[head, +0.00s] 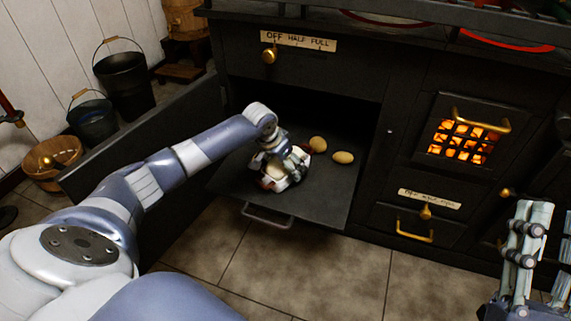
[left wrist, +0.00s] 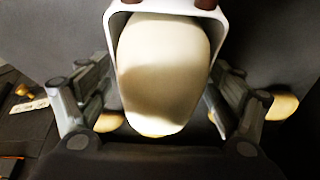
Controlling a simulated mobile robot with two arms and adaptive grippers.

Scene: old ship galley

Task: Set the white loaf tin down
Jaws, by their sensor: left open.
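The white loaf tin (left wrist: 113,48) holds a pale cream loaf (left wrist: 162,75) and fills the middle of the left wrist view. In the head view it is mostly hidden by my left gripper (head: 283,176), low over the pulled-out dark oven shelf (head: 325,190). My left gripper is open, its fingers on either side of the tin; it also shows in the left wrist view (left wrist: 160,100). I cannot tell whether the fingers touch it. My right gripper (head: 530,245) is at the lower right, away from the shelf; its opening is unclear.
Two brown rolls (head: 318,143) (head: 343,157) lie on the shelf just right of the tin. The open oven door (head: 150,140) stands to the left, with buckets (head: 125,85) beyond. A glowing grate (head: 462,142) is at the right. The shelf's front right is clear.

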